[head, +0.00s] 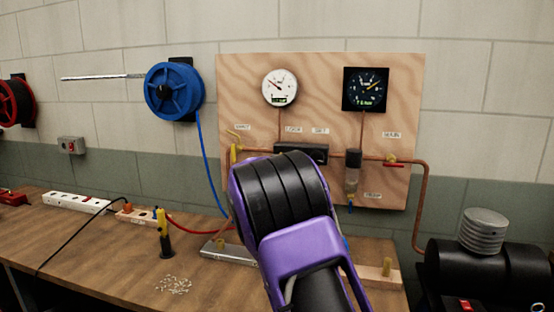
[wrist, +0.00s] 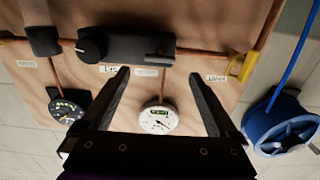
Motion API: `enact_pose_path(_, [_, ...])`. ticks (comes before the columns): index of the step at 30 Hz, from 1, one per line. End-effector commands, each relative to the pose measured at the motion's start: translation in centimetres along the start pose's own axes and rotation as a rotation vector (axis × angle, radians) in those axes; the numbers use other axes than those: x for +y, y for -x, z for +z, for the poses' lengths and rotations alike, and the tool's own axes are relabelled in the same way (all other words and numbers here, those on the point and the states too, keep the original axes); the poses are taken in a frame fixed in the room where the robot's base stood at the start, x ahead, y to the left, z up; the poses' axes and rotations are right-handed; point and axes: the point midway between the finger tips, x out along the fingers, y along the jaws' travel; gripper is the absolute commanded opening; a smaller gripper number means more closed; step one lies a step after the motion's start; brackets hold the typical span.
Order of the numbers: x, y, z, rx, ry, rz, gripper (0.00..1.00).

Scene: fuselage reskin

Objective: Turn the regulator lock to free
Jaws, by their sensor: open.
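The regulator is a dark block on the wooden panel, seen in the head view (head: 301,150) under the LOCK and SET labels. In the wrist view, which is upside down, the regulator (wrist: 130,48) carries a round black knob (wrist: 92,47) on its left part. A small dark bar, perhaps the lock (wrist: 158,56), sits on its right part. My gripper (wrist: 160,73) is open and empty, its fingers pointing toward the panel and spread on both sides of the bar's line. No contact shows. In the head view my purple and black arm hides the gripper.
A white gauge (head: 280,88) and a dark gauge (head: 366,90) are on the panel. A yellow valve handle (wrist: 240,66) is near the right finger in the wrist view. A clear filter bowl (head: 352,180) hangs right of the regulator. A blue hose reel (head: 174,91) is at left.

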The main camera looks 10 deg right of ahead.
Motion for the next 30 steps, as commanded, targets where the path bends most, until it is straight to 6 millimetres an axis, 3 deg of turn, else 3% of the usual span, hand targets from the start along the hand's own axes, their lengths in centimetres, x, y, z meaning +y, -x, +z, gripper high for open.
enact_pose_path(3, [0.1, -2.3, 0.0, 0.001, -0.001, 0.003, 0.95])
enact_pose_path(10, [0.1, -5.3, -0.1, 0.000, -0.001, 0.002, 0.95])
enact_pose_path(25, [0.0, -6.5, 0.0, 0.000, -0.002, 0.001, 0.95])
enact_pose_path(30, [0.0, -6.5, 0.0, 0.000, -0.002, 0.000, 0.66])
